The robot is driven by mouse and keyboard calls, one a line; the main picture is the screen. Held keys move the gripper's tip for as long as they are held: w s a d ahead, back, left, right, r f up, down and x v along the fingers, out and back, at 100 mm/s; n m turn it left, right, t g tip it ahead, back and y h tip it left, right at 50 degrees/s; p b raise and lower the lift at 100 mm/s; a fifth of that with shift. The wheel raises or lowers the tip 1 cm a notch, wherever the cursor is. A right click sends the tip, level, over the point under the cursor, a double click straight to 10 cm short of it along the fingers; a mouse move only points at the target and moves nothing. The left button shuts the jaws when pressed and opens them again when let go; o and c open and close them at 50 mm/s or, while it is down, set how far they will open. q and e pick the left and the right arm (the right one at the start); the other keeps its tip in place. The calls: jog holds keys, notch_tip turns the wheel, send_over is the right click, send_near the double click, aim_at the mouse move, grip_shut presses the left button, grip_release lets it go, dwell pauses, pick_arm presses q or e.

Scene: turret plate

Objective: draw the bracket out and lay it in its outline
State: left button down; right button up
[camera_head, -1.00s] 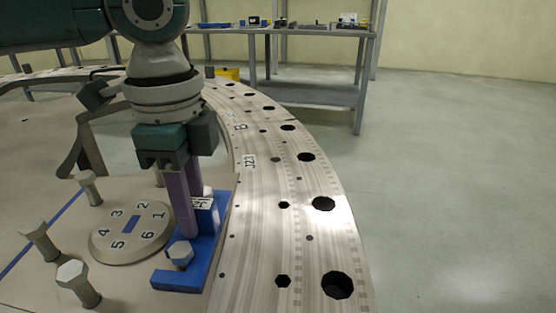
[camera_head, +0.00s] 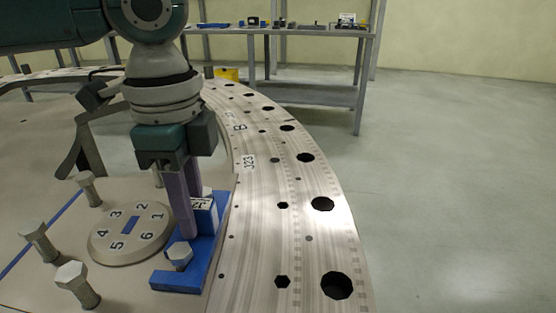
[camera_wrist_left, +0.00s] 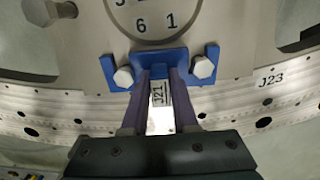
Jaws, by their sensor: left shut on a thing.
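The blue bracket (camera_head: 206,258) has an upright wall with a white label and stands on the inner plate, beside the curved ring. In the left wrist view the bracket (camera_wrist_left: 160,60) has an arm at each side, each beside a hex bolt, and the label reads J21. The near hex bolt (camera_head: 180,254) stands at the bracket's front arm; the other bolt (camera_wrist_left: 203,68) is mostly hidden in the head view. My left gripper (camera_head: 188,230) points down, its purple fingers shut on the bracket's upright part. My right gripper is not in view.
A round numbered disc (camera_head: 131,232) lies left of the bracket. Several hex posts stand around it, one at the front left (camera_head: 76,283). The ring (camera_head: 262,215) has several dark holes and a J23 label. A shelf table (camera_head: 300,32) stands at the back; the right floor is clear.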

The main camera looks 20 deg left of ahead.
pick_arm(q)
jog(key=shift+d+r, duration=0.15)
jog(key=shift+d, duration=0.05)
jog(key=shift+w+d+p, duration=0.2)
jog(key=shift+d+p, duration=0.15)
jog(key=shift+p, duration=0.25)
jog(key=shift+d, duration=0.1)
jog(key=shift+w+d+p, duration=0.3)
jog(key=shift+w+d, duration=0.05)
jog(key=shift+d, duration=0.55)
jog(key=shift+w+d+p, duration=0.3)
jog(key=shift+w+d, duration=0.05)
jog(key=shift+d, duration=0.55)
jog(key=shift+r, duration=0.1)
notch_tip(320, 180, up, 8)
jog(key=p, duration=0.9)
jog(key=shift+p, duration=0.3)
